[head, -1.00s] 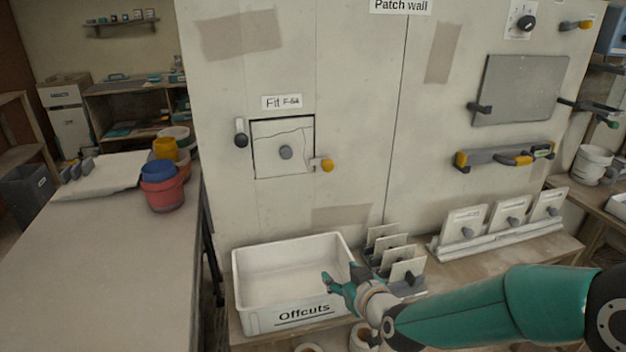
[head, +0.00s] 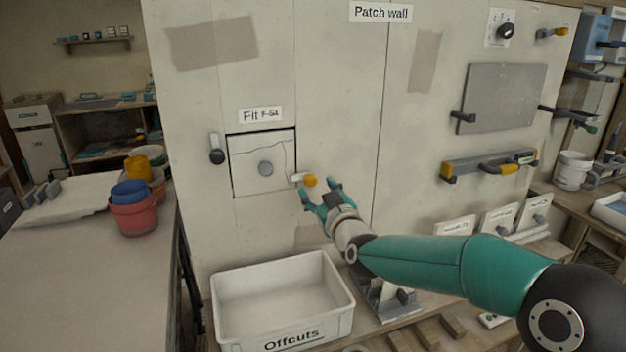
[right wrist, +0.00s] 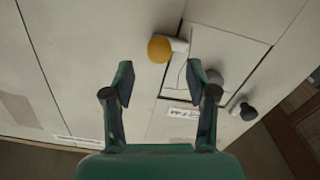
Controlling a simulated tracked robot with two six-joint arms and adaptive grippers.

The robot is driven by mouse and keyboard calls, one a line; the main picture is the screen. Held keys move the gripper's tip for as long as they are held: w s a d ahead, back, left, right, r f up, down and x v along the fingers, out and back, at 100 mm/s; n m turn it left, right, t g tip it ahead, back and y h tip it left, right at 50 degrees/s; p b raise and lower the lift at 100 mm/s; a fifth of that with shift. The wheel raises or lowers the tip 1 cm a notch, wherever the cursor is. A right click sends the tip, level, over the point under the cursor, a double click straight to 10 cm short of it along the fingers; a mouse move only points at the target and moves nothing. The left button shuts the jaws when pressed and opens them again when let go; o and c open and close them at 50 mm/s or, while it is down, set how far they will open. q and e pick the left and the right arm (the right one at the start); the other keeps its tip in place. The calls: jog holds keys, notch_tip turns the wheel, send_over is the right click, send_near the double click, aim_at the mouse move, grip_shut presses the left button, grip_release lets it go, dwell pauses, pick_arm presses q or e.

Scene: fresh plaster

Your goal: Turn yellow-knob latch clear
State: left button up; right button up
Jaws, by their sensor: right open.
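The yellow-knob latch (head: 309,181) sits at the right edge of a square panel (head: 248,178) in the wall, its pale bar reaching left over the panel's edge. The panel has a grey round knob (head: 265,168) and a crack line across its top. My right gripper (head: 319,192) is open and empty, just below and right of the yellow knob, apart from it as far as I can tell. In the right wrist view the yellow knob (right wrist: 160,49) lies beyond the open fingers (right wrist: 162,84), between them and a little higher. My left gripper is out of view.
A dark-knob latch (head: 216,155) is at the panel's left. Below stands a white Offcuts bin (head: 282,296). A grey board (head: 497,98) and a yellow-ended level (head: 488,166) are on the wall at right. A table with buckets (head: 134,214) is at left.

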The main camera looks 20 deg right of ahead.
aim_at(312, 182)
jog(key=shift+w+a+p, duration=0.1)
jog(key=shift+w+p, duration=0.25)
jog(key=shift+w, duration=2.1)
grip_shut()
